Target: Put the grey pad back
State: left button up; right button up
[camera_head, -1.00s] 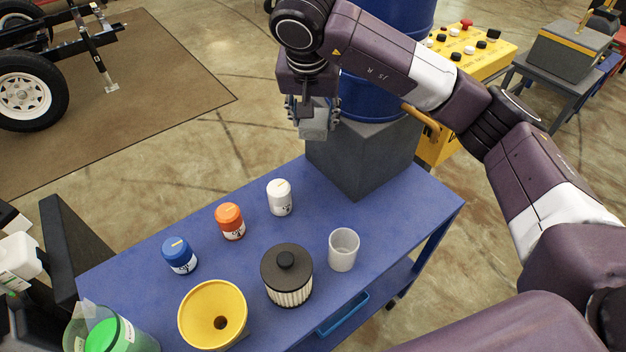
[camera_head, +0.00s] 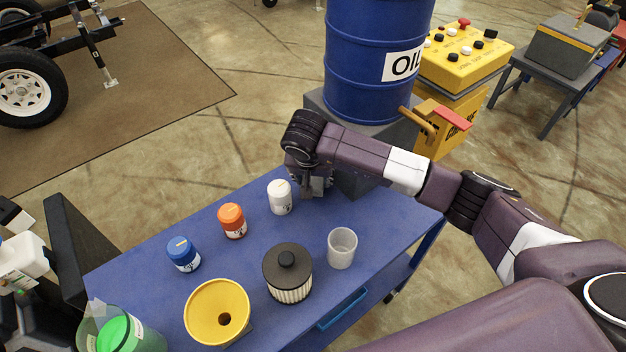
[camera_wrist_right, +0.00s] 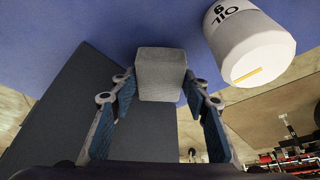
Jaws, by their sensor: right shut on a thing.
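My right gripper (camera_head: 314,186) is low over the far edge of the blue table, just right of the white-capped bottle. It is shut on the grey pad, a small light grey block. In the right wrist view the pad (camera_wrist_right: 160,75) sits between the two fingertips (camera_wrist_right: 160,92), with the blue table top behind it. In the head view the arm and gripper hide most of the pad. I cannot tell whether the pad touches the table.
The white bottle (camera_head: 280,198) stands close beside the gripper; it also shows in the wrist view (camera_wrist_right: 248,45). A dark grey block (camera_head: 360,178) under the blue oil drum (camera_head: 375,60) is close on the other side. Orange (camera_head: 232,222) and blue-capped bottles (camera_head: 183,255), a filter (camera_head: 288,275), cup (camera_head: 342,248) and yellow funnel (camera_head: 217,312) stand nearer.

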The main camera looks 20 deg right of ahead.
jog(key=shift+f, duration=0.9)
jog(key=o, duration=1)
jog(key=shift+r, duration=0.3)
jog(key=b+v, duration=0.1)
jog(key=v, duration=1)
jog(key=shift+s+r, duration=0.2)
jog(key=shift+r, duration=0.15)
